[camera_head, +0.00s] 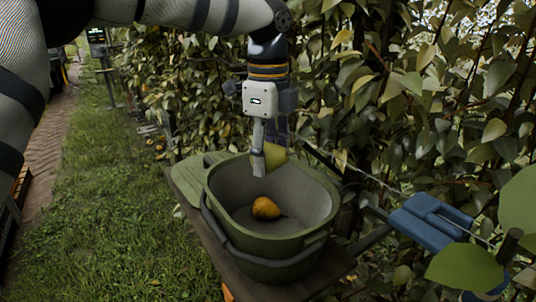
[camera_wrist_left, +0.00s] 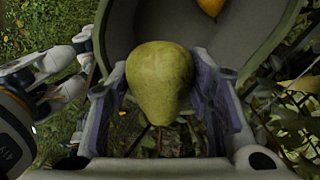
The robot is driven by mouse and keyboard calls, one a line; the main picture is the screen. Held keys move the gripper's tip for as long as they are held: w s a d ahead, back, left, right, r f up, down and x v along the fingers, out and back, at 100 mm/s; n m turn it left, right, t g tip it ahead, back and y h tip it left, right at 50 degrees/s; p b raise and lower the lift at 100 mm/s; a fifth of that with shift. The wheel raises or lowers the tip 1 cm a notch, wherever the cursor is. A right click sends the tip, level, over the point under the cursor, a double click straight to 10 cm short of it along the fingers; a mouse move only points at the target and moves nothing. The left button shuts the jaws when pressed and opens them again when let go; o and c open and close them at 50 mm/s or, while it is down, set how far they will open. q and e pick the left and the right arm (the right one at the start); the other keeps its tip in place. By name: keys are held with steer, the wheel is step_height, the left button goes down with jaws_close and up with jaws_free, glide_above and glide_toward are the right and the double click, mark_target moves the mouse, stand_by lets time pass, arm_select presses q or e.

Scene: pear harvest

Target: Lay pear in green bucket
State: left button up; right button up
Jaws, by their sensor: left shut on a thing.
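My left gripper (camera_head: 264,160) points down over the back part of the green bucket (camera_head: 262,243). It is shut on a green pear (camera_head: 275,155), which partly hides behind the near finger in the head view. In the left wrist view the pear (camera_wrist_left: 160,82) sits between the two fingers, with the bucket's grey-green inside (camera_wrist_left: 260,30) beyond it. The pear is at about the height of the bucket's back rim. An orange-yellow fruit (camera_head: 265,208) lies on the bucket floor and shows at the top of the left wrist view (camera_wrist_left: 210,6). My right gripper is not in view.
The bucket stands on a narrow dark board (camera_head: 200,212), with a green lid-like piece (camera_head: 192,177) at its left. A blue object (camera_head: 430,222) is at the right. Dense leafy branches (camera_head: 400,100) crowd the back and right. Grass (camera_head: 110,220) lies open at the left.

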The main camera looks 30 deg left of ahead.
arm_select(q)
steer(key=shift+f, duration=0.15)
steer(key=shift+s+f, duration=0.6)
steer(key=shift+f, duration=0.2)
steer(key=b, duration=0.1)
glide_above(267, 243)
steer(key=s+d, duration=0.2)
steer(key=s, duration=0.1)
steer(key=f, duration=1.8)
steer(key=shift+s+a+f, duration=0.2)
steer(key=shift+f, duration=0.7)
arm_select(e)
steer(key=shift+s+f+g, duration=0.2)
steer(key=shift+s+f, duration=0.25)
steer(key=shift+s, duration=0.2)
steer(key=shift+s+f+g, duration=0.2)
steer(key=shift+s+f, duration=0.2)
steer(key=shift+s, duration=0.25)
arm_select(q)
steer(key=shift+f+b, duration=0.3)
steer(key=shift+f, duration=0.1)
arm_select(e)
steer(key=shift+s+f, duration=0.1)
arm_select(q)
steer(key=o, duration=1.3)
